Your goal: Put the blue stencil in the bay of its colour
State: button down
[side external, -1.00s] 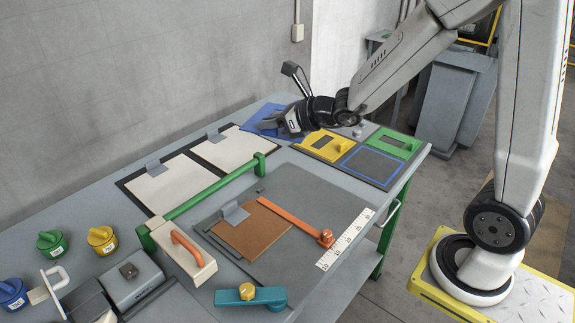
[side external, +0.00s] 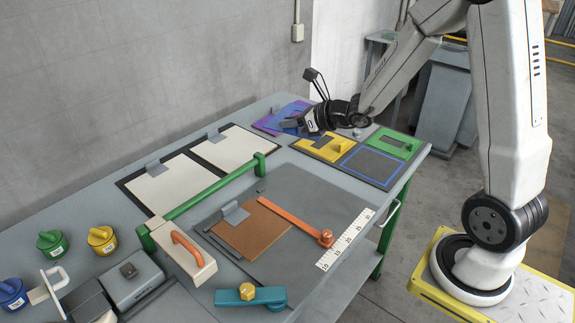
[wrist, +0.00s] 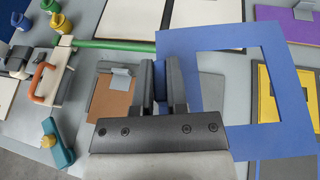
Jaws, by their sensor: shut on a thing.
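The blue stencil (wrist: 185,50) is a flat square frame with a square window. My gripper (wrist: 165,82) is shut on its blue grip near one edge and holds it above the table. In the side view, my gripper (side external: 308,124) is at the far end of the table, and the stencil (side external: 293,127) shows only partly behind it. The blue-outlined bay (side external: 373,167) is empty, in the near right part of the grey bay board, to the right of my gripper.
A yellow stencil (side external: 325,146) and a green stencil (side external: 396,143) lie in bays beside the blue-outlined one. White boards (side external: 226,147), a green bar (side external: 210,190) and an orange arm (side external: 292,221) lie nearer.

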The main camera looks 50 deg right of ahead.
jog(key=s+d+f+m+h, duration=0.1)
jog(key=s+d+f, duration=0.1)
jog(key=d+f, duration=0.35)
jog(key=s+d+f+h, duration=0.1)
jog(key=d+f, duration=0.1)
jog(key=d, duration=0.6)
jog(key=m+h, duration=0.1)
jog(key=m, duration=0.1)
send_over(363, 175)
notch_tip(363, 175, down, 6)
jog(key=shift+d, duration=0.1)
jog(key=shift+f, duration=0.3)
jog(key=shift+f, duration=3.15)
jog(key=shift+f, duration=0.55)
jog(key=c, duration=0.6)
grip_release()
